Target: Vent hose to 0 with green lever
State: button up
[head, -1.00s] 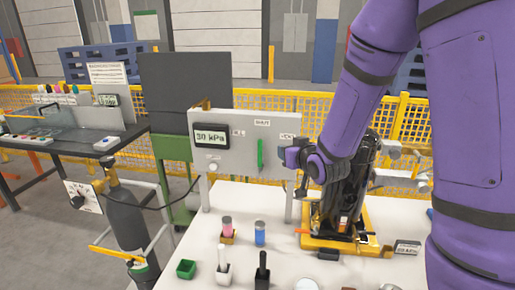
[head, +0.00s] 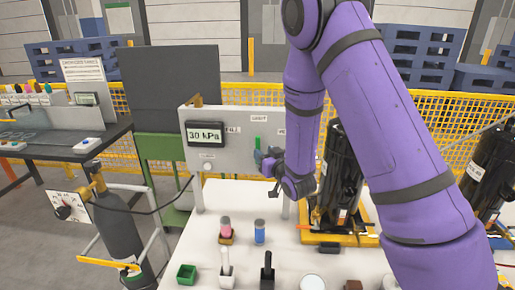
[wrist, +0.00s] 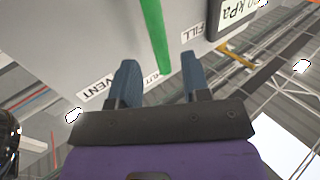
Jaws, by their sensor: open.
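The green lever (head: 257,143) stands upright on the front of the grey panel (head: 232,122). The panel's display (head: 205,134) reads 30 kPa. A FILL label (head: 233,130) is left of the lever; the label to its right is mostly hidden by my arm. My gripper (head: 264,162) is open at the lever's lower part. In the wrist view the lever (wrist: 155,35) reaches down between the two blue fingers of my gripper (wrist: 158,62), with gaps on both sides. The VENT label (wrist: 97,92) is beside the left finger and FILL beside the right.
A black compressor (head: 341,170) on a yellow base stands close right of my gripper. A hose runs from the grey cylinder (head: 122,235) to the panel.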

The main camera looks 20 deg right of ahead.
aim_at(259, 148)
jog(key=shift+w+a, duration=0.25)
jog(key=shift+w, duration=1.05)
jog(key=shift+w+a, duration=0.25)
jog(key=shift+w, duration=1)
jog(key=shift+c, duration=0.3)
grip_shut()
